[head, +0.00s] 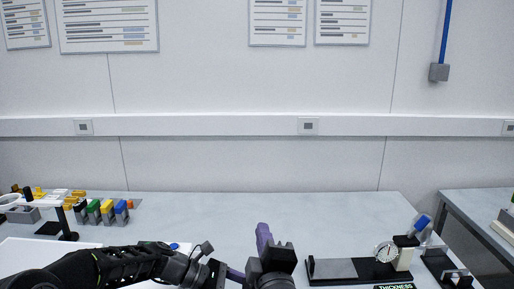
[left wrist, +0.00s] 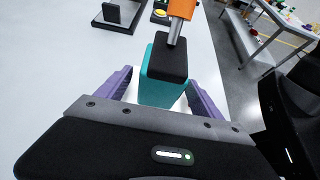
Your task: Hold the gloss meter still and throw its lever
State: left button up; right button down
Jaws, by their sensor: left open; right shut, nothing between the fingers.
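The gloss meter appears to be the teal block with a black top (left wrist: 163,80) in the left wrist view. A metal rod with an orange grip (left wrist: 182,8), likely its lever, stands over the black top. My left gripper (left wrist: 160,90) is open, its purple fingers on either side of the teal block, with a gap showing beside it. In the head view my left gripper (head: 235,275) is at the bottom edge, partly hidden. My right gripper (head: 264,236) is shut and empty, pointing forward beside it. I cannot make out the meter in the head view.
Coloured blocks (head: 101,211) and a white rack stand at the left. The back middle of the table is clear. Another table (head: 480,205) stands to the right, across a gap.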

pick_arm(q)
jog(key=v, duration=1.1)
jog(key=shift+a, duration=0.2)
